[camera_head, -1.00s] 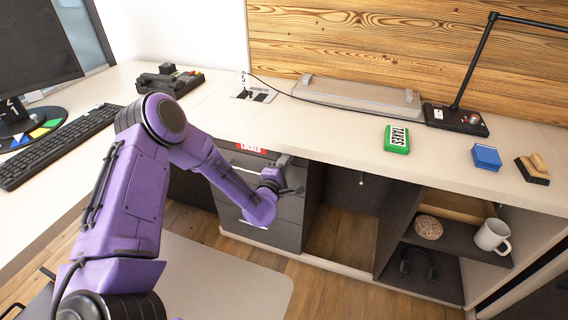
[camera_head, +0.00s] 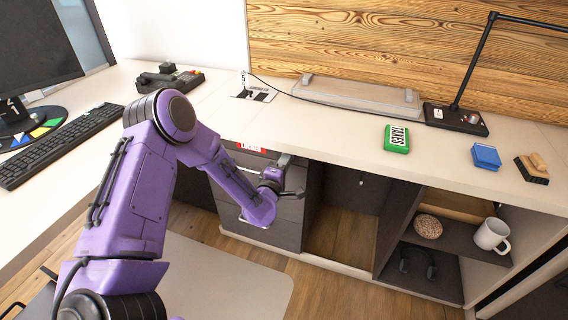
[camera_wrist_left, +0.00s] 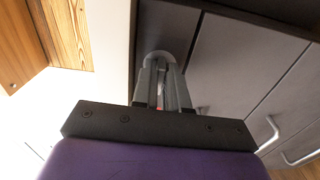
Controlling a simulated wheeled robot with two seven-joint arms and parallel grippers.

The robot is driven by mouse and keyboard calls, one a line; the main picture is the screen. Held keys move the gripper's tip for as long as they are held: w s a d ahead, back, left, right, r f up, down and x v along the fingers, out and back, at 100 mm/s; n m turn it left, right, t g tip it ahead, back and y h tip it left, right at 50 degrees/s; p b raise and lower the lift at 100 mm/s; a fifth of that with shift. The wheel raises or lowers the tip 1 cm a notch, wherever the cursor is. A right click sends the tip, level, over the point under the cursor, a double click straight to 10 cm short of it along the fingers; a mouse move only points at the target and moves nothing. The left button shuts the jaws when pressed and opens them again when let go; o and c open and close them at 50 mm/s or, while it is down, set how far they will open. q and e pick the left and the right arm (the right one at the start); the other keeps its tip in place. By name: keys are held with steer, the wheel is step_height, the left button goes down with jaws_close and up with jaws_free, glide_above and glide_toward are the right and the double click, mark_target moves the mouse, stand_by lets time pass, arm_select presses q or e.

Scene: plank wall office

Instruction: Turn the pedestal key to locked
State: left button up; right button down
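The dark grey drawer pedestal (camera_head: 287,208) stands under the desk, with a red label (camera_head: 250,147) along its top edge that seems to read LOCKED. My left gripper (camera_head: 285,170) is at the upper right of its front. In the left wrist view, the two fingers (camera_wrist_left: 162,85) are close together around a small rounded grey piece (camera_wrist_left: 162,55) at the pedestal's front, which appears to be the key. The fingers hide most of it, so its angle is unclear. My right gripper is not in view.
The desk edge overhangs just above my left gripper. Drawer handles (camera_wrist_left: 268,133) stick out from the pedestal front. To the right are an open bay and shelves with a white mug (camera_head: 491,234). A green box (camera_head: 397,139) lies on the desktop.

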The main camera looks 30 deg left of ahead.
arm_select(q)
steer(key=shift+o, duration=1.2)
steer(key=v, duration=1)
steer(key=shift+s, duration=0.2)
steer(key=shift+d+f, duration=0.1)
steer(key=shift+d, duration=0.05)
steer(key=s+d+f+m+g+h+p, duration=0.1)
steer(key=s+d+f+m+g+p, duration=0.15)
steer(key=s+f+m+g, duration=0.45)
steer(key=s+d+f+m+g+p, duration=0.1)
steer(key=s+f+m+g+p, duration=0.25)
steer(key=s, duration=0.45)
steer(key=s+m+g+p, duration=0.3)
steer(key=s+g+p, duration=0.1)
steer(key=s, duration=0.9)
steer(key=shift+s+d+p, duration=0.2)
steer(key=shift+s+p, duration=0.2)
steer(key=shift+p, duration=0.45)
steer(key=shift+f+m, duration=0.15)
steer(key=shift+m, duration=0.1)
